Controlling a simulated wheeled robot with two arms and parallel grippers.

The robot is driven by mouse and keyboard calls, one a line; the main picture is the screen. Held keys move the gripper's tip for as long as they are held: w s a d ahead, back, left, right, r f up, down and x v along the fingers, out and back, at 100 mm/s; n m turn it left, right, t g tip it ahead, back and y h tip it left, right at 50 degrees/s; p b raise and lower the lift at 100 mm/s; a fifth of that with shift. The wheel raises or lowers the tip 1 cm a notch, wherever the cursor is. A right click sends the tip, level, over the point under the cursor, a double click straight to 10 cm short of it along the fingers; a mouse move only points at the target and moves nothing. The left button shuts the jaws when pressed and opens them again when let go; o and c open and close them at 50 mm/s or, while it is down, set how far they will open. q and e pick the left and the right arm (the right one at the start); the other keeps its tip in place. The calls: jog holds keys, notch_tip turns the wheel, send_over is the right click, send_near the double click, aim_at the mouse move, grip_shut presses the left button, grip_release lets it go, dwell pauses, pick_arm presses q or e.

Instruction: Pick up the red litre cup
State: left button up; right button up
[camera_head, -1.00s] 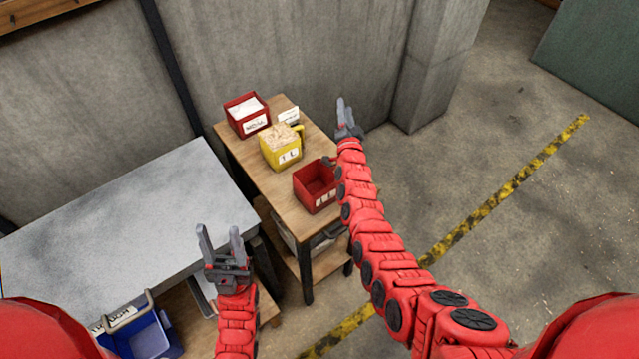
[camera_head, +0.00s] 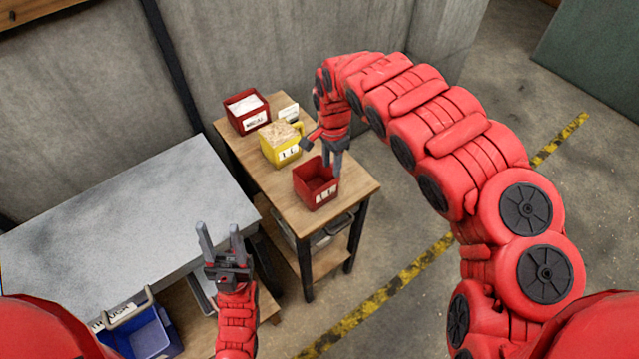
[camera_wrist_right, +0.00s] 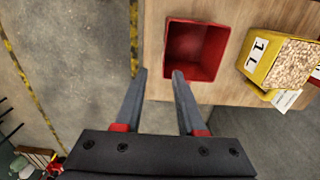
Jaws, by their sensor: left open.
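The red litre cup (camera_head: 307,196) is an open, empty-looking square box with a white label, upright on the wooden table. It also shows in the right wrist view (camera_wrist_right: 222,45). My right gripper (camera_head: 332,160) points down at the cup's back right side in the head view. In the right wrist view it (camera_wrist_right: 159,73) is open and empty. One fingertip overlaps the cup's lower left corner and the other lies left of the cup; whether they touch it I cannot tell. My left gripper (camera_head: 220,238) is open and empty, by the grey table's right edge.
A yellow cup (camera_head: 283,153) of grain, labelled "1 L" in the wrist view, stands behind the red cup. A red box (camera_head: 247,122) with white contents is further back. The wooden table (camera_head: 252,158) adjoins a grey table (camera_head: 120,225). A blue bin (camera_head: 150,338) is at lower left.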

jog(key=b, duration=0.8)
send_over(329, 202)
jog(key=f, duration=1.1)
jog(key=shift+s+f, duration=0.2)
jog(key=shift+w+f+p, duration=0.1)
jog(key=shift+f+p, duration=0.45)
jog(key=shift+f, duration=0.1)
notch_tip(329, 202, down, 3)
jog(key=shift+w+r+p, duration=0.15)
jog(key=shift+r+p, duration=0.05)
jog(key=shift+p, duration=0.45)
jog(key=shift+f, duration=0.65)
grip_shut()
